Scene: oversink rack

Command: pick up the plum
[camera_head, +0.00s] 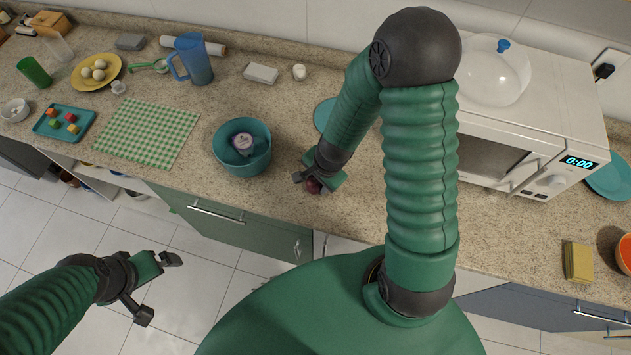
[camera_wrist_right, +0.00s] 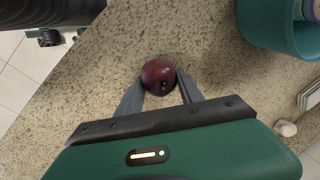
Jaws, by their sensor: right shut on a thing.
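The plum (camera_wrist_right: 158,77) is dark red and round. In the right wrist view it sits between the two fingertips of my right gripper (camera_wrist_right: 160,92), which is shut on it. In the head view the plum (camera_head: 313,186) shows partly, at my right gripper (camera_head: 312,181), over the counter near its front edge. I cannot tell whether the plum touches the counter. My left gripper (camera_head: 155,287) is open and empty, out over the floor in front of the cabinets.
A teal bowl (camera_head: 242,160) holding a small container stands left of my right gripper. The white microwave (camera_head: 530,120) stands to the right. A blue jug (camera_head: 192,60), a checkered cloth (camera_head: 147,133) and a teal tray (camera_head: 64,122) are further left.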

